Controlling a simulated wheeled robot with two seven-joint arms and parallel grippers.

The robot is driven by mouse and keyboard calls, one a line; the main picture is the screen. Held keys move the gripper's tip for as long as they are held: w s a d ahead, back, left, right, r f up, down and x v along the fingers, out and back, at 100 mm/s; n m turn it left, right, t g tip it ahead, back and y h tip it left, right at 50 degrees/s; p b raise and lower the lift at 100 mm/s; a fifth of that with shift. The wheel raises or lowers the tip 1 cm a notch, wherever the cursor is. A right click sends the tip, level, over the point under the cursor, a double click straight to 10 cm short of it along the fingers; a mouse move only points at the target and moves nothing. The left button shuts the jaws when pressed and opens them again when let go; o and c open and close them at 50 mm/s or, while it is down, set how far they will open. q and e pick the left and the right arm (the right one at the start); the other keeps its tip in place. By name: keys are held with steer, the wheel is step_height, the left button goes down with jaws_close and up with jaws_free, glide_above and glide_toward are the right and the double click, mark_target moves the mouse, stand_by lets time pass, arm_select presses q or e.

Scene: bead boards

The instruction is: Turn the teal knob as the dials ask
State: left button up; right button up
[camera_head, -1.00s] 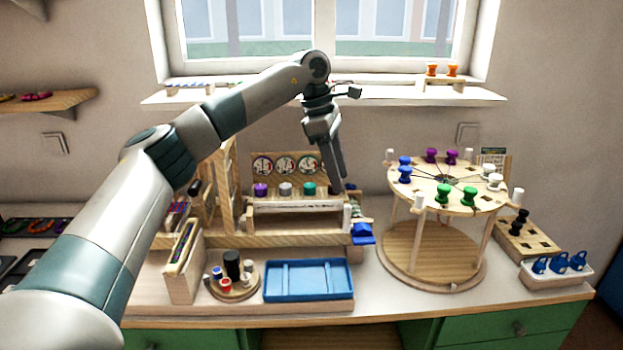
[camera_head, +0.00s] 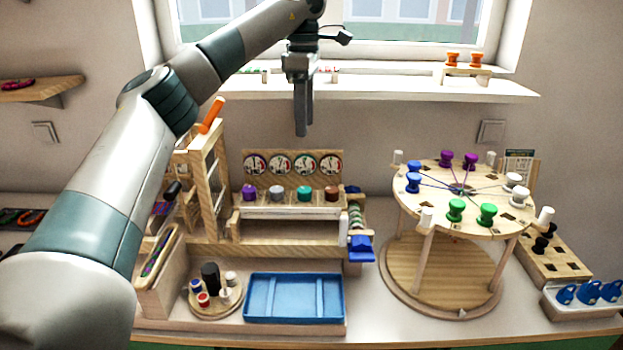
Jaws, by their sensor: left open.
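The teal knob (camera_head: 304,194) stands on a wooden ledge, third in a row with a purple knob (camera_head: 249,192), a grey knob (camera_head: 277,193) and a brown knob (camera_head: 331,193). Behind the row is a wooden panel (camera_head: 293,154) with several round dials (camera_head: 304,165); their needles are too small to read surely. My left gripper (camera_head: 302,130) hangs fingers down above the dial panel, higher than the teal knob and apart from it. It is open and empty, though its fingers look close together from this side. My right gripper is out of view.
A wooden frame with an orange handle (camera_head: 211,115) stands left of the knobs. A blue tray (camera_head: 294,320) and a round stand (camera_head: 188,310) lie in front. A round peg table (camera_head: 425,205) is at right. A blue part (camera_head: 361,249) juts out beside the knobs.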

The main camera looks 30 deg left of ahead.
arm_select(q)
glide_above(304, 189)
step_height(304, 189, down, 6)
step_height(304, 189, down, 10)
steer(key=shift+s+r+p, duration=0.1)
steer(key=shift+r+p, duration=0.05)
steer(key=shift+p, duration=0.95)
steer(key=shift+f, duration=0.7)
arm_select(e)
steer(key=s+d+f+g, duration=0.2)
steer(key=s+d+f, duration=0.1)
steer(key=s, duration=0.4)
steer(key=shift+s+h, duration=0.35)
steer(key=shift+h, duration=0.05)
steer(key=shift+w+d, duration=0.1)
arm_select(q)
steer(key=c, duration=1)
